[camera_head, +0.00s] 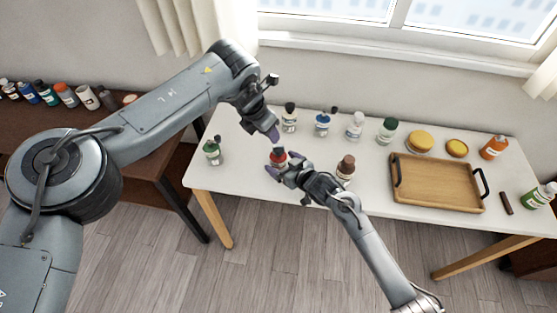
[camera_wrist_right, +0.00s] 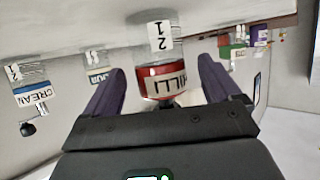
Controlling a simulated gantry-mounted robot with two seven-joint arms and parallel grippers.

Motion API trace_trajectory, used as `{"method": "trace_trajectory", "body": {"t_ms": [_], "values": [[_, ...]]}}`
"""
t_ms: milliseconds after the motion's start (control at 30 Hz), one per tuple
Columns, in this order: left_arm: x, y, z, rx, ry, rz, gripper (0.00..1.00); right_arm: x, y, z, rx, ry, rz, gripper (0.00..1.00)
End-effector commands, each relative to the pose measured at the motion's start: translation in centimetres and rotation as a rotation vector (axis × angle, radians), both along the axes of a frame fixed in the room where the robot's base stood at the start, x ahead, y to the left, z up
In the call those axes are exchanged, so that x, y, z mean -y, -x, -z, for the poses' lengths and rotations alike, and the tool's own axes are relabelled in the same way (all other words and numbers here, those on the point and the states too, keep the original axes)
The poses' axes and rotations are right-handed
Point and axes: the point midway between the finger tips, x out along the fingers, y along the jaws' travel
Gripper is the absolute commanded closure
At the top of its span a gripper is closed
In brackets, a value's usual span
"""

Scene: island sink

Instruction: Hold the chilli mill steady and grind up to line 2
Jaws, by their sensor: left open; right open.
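The chilli mill (camera_head: 277,154) stands on the white table, red with a dark top. My right gripper (camera_head: 285,163) is open, with its fingers at the mill. The level inside the mill is too small to read.
Several bottles, including a blue-labelled one (camera_head: 322,124), line the back. A wooden tray (camera_head: 440,183) lies to the right. The front-left table top is clear.

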Motion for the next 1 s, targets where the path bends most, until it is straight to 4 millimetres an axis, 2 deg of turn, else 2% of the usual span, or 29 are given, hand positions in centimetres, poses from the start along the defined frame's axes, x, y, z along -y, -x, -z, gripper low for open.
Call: {"method": "trace_trajectory", "body": {"t_ms": [300, 733, 1000], "values": [[0.0, 0.0, 0.0, 0.000, 0.000, 0.000, 0.57, -1.3, -1.8, 0.9, -0.001, 0.001, 0.000, 0.09], [0.0, 0.0, 0.0, 0.000, 0.000, 0.000, 0.57, -1.6, -2.0, 1.1, 0.000, 0.000, 0.000, 0.09], [0.0, 0.0, 0.0, 0.000, 0.000, 0.000, 0.57, -1.5, -2.0, 1.1, 0.000, 0.000, 0.000, 0.51]]}}
